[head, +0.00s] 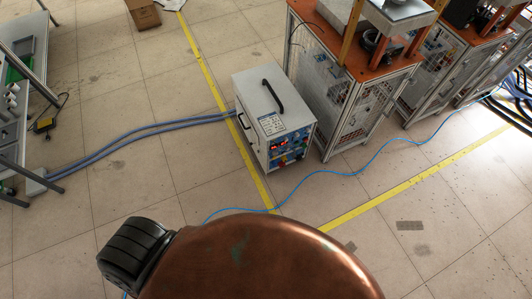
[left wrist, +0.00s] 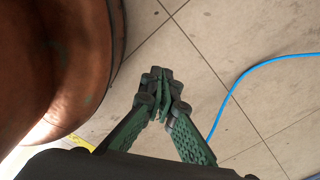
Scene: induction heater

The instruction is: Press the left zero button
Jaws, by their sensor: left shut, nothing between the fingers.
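The induction heater (head: 258,125) is a pale grey box with a black handle on top. It stands on the floor in the middle of the head view. Its front panel (head: 289,150) is blue, with a red lit display and small knobs or buttons. The left zero button is too small to make out. My left gripper (left wrist: 161,88) shows in the left wrist view, green and dark grey, with its fingers shut and empty over bare floor. It is well away from the heater, which is not in that view. My right gripper is in neither view.
Metal frame stations with orange tops (head: 425,38) stand right of the heater. Thick blue-grey hoses (head: 140,133) run left from it to a rack (head: 20,110). A thin blue cable (head: 350,174) and yellow lines cross the floor. A cardboard box (head: 143,14) lies far back. Floor before the heater is mostly clear.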

